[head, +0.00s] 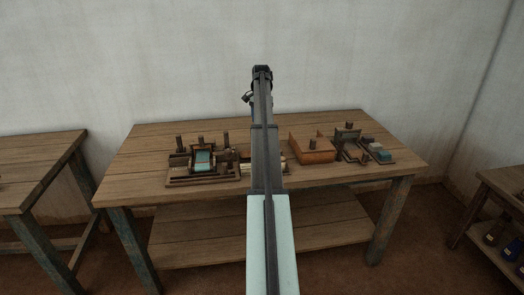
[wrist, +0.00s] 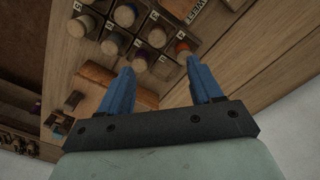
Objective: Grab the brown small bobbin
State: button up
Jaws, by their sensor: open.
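In the wrist view several small bobbins stand in a labelled rack (wrist: 172,17). One bobbin with an orange-brown band (wrist: 183,47) is at the right of the group, near the tip of the right finger; I cannot tell for sure whether it is the brown small bobbin. The fingers partly cover the near side of the rack. In the head view my arm hides the middle of the table, and the bobbins are not distinguishable.
A wooden table (head: 150,150) holds a small loom model (head: 203,162) at left, an orange-brown box (head: 313,149) right of my arm, and another wooden device (head: 348,138) further right. Another table (head: 35,160) stands at left, and a shelf (head: 503,190) at right.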

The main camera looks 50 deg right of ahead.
jog(key=f, duration=1.3)
jog(key=shift+s+d+f, duration=0.15)
jog(key=shift+s+f, duration=0.05)
jog(key=shift+f, duration=0.2)
jog(key=c, duration=1.1)
jog(key=shift+r, duration=0.15)
